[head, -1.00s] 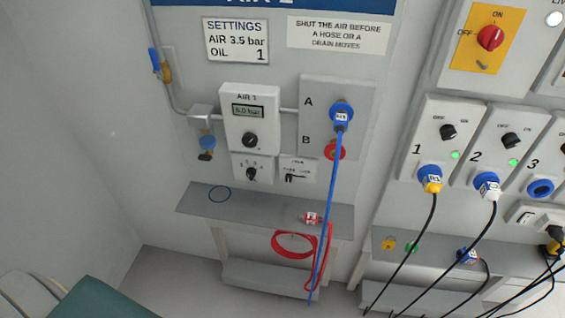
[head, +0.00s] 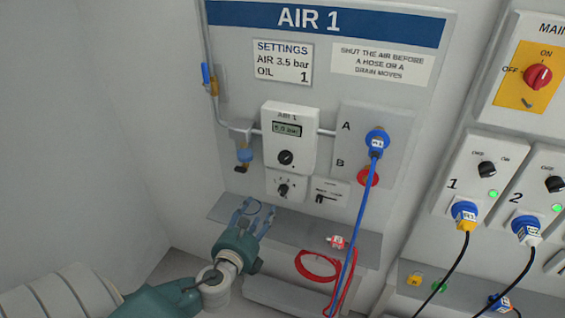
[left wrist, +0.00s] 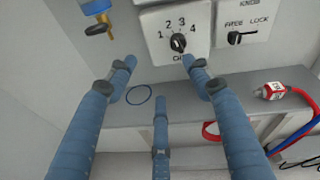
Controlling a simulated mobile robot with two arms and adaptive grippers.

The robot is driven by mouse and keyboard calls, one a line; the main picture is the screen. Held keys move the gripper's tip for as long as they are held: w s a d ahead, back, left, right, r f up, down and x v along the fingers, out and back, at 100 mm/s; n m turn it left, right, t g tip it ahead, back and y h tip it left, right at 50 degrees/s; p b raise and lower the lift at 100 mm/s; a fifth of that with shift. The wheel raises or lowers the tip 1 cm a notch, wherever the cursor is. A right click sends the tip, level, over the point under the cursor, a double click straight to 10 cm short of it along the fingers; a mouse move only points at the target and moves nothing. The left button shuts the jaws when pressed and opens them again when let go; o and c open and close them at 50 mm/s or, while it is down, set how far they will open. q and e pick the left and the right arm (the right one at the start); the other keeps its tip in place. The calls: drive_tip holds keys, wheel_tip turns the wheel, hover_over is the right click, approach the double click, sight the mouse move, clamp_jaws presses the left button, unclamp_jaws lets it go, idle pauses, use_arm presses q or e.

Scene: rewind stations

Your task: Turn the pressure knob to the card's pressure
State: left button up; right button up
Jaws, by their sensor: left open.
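The pressure knob (head: 286,157) is a black round knob on the white AIR 1 unit (head: 290,117), below a small display (head: 287,129) that reads about 5.0 bar, its first digit blurred. The settings card (head: 283,63) reads AIR 3.5 bar and OIL 1. My left gripper (head: 256,213) is open and empty, below and left of the knob, over the shelf. In the left wrist view, its blue fingers (left wrist: 158,68) spread below the numbered dial (left wrist: 179,43); the pressure knob is outside that view. My right gripper is not in view.
A blue ring (left wrist: 139,94) lies on the grey shelf (head: 310,232). A blue hose (head: 362,210) hangs from port A, right of the unit. A red-capped port B (head: 368,177) is below it. A filter bowl (head: 244,155) hangs at the unit's left.

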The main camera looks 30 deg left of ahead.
sight(284, 159)
use_arm(q)
drive_tip(key=d+r+m+t, duration=0.3)
drive_tip(key=d+r+m, duration=0.1)
drive_tip(key=r, duration=0.8)
drive_tip(key=p+x, duration=0.2)
drive_tip(key=x, duration=0.8)
drive_tip(key=shift+w+f, duration=0.1)
drive_tip(key=shift+w+a+f+h, duration=0.1)
drive_tip(key=shift+w+h, duration=0.3)
drive_tip(key=shift+w, duration=0.05)
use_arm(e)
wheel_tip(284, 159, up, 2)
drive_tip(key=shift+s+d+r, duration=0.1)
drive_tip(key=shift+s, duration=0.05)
use_arm(q)
drive_tip(key=c, duration=1.1)
drive_tip(key=shift+c, duration=0.2)
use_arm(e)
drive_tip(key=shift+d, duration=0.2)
